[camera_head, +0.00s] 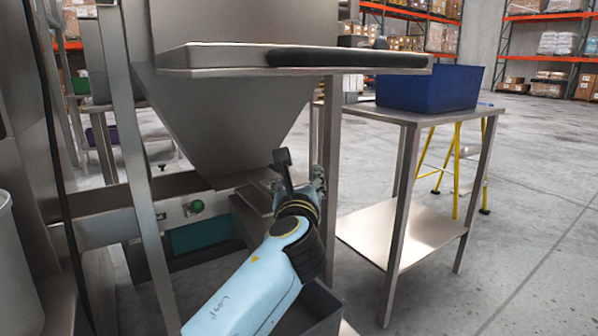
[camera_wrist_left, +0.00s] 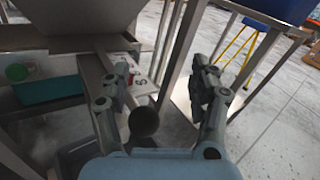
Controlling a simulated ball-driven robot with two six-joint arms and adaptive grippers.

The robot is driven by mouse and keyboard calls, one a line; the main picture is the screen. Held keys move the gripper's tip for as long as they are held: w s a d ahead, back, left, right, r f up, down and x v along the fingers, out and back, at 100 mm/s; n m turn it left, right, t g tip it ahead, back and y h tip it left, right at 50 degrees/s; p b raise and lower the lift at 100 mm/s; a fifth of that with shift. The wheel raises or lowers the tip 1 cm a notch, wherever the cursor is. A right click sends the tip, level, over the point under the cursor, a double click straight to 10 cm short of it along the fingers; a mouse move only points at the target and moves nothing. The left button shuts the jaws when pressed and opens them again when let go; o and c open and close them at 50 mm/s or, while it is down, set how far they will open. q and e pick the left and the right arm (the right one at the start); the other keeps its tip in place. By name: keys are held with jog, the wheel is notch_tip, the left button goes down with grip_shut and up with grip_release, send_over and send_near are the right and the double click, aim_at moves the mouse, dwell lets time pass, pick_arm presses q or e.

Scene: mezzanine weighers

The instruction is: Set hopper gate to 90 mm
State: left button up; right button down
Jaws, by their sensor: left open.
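The steel hopper (camera_head: 225,115) tapers down to its outlet in the head view; its lower part shows at the top left of the left wrist view (camera_wrist_left: 80,18). Below the outlet, a flat metal gate bar (camera_wrist_left: 103,75) runs toward the wrist camera, with a dark round knob (camera_wrist_left: 143,122) near its end. A pale scale plate (camera_wrist_left: 140,82) with small markings lies beside the bar; I cannot read a value. My left gripper (camera_head: 300,182) is open near the outlet. In the wrist view its fingers (camera_wrist_left: 162,68) are spread, the knob lying between them in the picture. Contact is unclear.
A steel table (camera_head: 395,113) with a blue bin (camera_head: 430,88) stands to the right. A steel platform (camera_head: 215,57) with a black front edge overhangs the gripper. A frame leg (camera_head: 330,140) stands close to the gripper. A teal bin (camera_head: 200,234) sits low on the left.

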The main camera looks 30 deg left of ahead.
pick_arm(q)
jog(key=shift+r, duration=1.7)
